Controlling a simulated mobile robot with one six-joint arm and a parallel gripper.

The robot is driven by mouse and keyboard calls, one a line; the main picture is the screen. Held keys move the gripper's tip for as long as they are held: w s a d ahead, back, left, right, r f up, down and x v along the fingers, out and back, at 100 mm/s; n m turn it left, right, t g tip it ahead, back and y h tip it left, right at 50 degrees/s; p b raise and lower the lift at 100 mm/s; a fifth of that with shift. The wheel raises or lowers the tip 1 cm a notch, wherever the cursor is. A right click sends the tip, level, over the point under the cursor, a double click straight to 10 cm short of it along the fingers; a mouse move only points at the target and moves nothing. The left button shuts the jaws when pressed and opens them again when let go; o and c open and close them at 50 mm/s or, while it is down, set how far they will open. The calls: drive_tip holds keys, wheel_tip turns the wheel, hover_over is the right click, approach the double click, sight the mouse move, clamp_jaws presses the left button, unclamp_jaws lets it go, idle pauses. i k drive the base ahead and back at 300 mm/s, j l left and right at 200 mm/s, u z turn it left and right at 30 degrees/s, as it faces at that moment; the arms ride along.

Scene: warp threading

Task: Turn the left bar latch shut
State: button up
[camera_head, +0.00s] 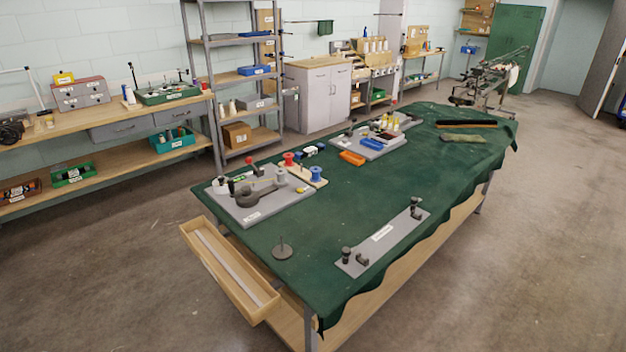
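A long grey plate (395,238) with a white label lies at the near right of the green-covered table. Dark fittings stand at both ends. At the left end are a dark knob (346,254) and a small dark block (362,260), which look like the left bar latch. At the right end is a similar dark fitting (416,208). The latch's turn position is too small to tell. No bar shows across the plate between the fittings. My gripper is not in view.
The green table cover (340,210) is clear around the plate. A dark disc with an upright pin (282,249) stands to its left. An open wooden drawer (228,270) juts out at left. A long black bar (466,124) lies at the far end.

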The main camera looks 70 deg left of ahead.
sight(413, 201)
drive_tip(key=i+j+u, duration=0.35)
drive_tip(key=i+u, duration=0.15)
drive_tip(key=i, duration=0.2)
drive_tip(key=i+u, duration=0.5)
drive_tip(key=i, duration=0.25)
drive_tip(key=i+l+u, duration=0.2)
drive_tip(key=i+u, duration=0.3)
drive_tip(key=i, duration=0.25)
drive_tip(key=i+j+z, duration=0.1)
drive_tip(key=i+j, duration=0.35)
